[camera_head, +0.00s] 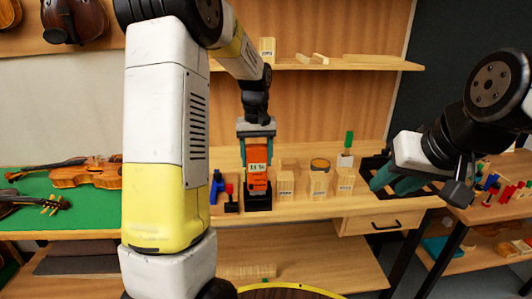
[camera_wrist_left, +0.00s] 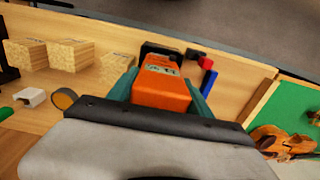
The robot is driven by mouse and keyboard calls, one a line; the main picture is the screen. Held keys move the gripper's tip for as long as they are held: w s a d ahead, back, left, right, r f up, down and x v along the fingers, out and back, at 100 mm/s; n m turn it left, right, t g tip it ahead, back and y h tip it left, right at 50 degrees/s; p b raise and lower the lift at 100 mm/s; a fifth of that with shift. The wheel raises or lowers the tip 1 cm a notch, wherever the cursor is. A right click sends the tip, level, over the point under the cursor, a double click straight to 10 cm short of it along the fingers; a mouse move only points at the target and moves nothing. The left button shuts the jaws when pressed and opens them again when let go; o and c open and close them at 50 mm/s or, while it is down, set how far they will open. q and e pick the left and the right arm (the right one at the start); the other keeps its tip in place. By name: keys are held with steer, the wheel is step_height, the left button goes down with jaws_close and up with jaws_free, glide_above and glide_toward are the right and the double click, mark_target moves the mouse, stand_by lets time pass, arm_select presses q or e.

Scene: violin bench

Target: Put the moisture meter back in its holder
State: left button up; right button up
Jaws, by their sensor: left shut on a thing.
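The orange moisture meter (camera_head: 257,172), with a pale display, is upright between the teal fingers of my left gripper (camera_head: 257,150), which is shut on it. Its lower end is at the black holder (camera_head: 258,199) on the bench, and in the head view it appears to be in or right over the holder's opening. In the left wrist view the meter (camera_wrist_left: 162,92) lies between the fingers, with the dark holder (camera_wrist_left: 160,50) just beyond it. How deep it sits cannot be told. My right gripper (camera_head: 395,182) is at the right, empty, its teal fingers apart.
Labelled wooden blocks (camera_head: 285,180) stand right of the holder, one with a round amber-topped item (camera_head: 320,164). Red and blue tools (camera_head: 217,187) stand close at its left. A violin (camera_head: 88,173) lies on a green mat at the left. A shelf (camera_head: 345,63) runs above.

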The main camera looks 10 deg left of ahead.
mark_target(257, 167)
arm_select(q)
steer(key=shift+f, duration=1.8)
steer(key=o, duration=1.7)
steer(key=shift+r, duration=0.15)
